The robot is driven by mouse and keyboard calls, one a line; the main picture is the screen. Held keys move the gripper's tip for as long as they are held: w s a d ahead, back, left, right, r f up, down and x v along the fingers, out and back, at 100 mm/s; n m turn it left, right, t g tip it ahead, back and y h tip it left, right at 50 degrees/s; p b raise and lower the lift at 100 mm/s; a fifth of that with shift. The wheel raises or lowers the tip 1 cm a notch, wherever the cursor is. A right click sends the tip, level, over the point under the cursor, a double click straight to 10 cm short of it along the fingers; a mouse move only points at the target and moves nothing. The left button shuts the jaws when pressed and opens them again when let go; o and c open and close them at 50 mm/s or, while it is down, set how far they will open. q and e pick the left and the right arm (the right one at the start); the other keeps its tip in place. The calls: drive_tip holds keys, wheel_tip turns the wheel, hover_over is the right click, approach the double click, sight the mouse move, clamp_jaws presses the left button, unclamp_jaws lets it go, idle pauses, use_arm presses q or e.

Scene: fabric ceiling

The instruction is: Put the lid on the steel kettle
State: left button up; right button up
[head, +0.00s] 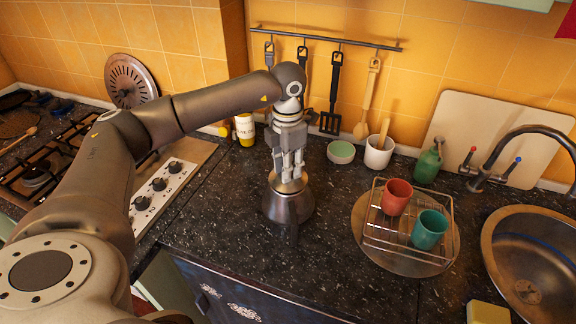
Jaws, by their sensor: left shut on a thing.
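The steel kettle (288,208) stands upright on the dark speckled counter near the middle of the head view. My left gripper (288,174) points down right above the kettle, with its fingers shut on the lid (288,185). The lid shows as a small, shiny round piece at the kettle's top. The fingers partly cover the lid and its knob. I cannot tell whether the lid rests fully in the opening or is slightly apart from it. My right gripper is not in view.
A wire rack with a red cup (396,196) and a teal cup (429,229) stands right of the kettle. A green bowl (341,152) and a white utensil pot (378,153) stand behind. A gas hob (45,160) is left; a sink (530,255) is right. The counter in front is clear.

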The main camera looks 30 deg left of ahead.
use_arm(q)
drive_tip(key=shift+f, duration=0.2)
idle(0.4)
idle(0.3)
drive_tip(key=shift+f+b, duration=0.3)
drive_tip(key=shift+b, duration=0.25)
drive_tip(key=o, duration=1.5)
drive_tip(key=shift+o, duration=0.2)
drive_tip(key=shift+r, duration=0.1)
drive_tip(key=shift+r+p, duration=2.2)
drive_tip(key=shift+r, duration=1.25)
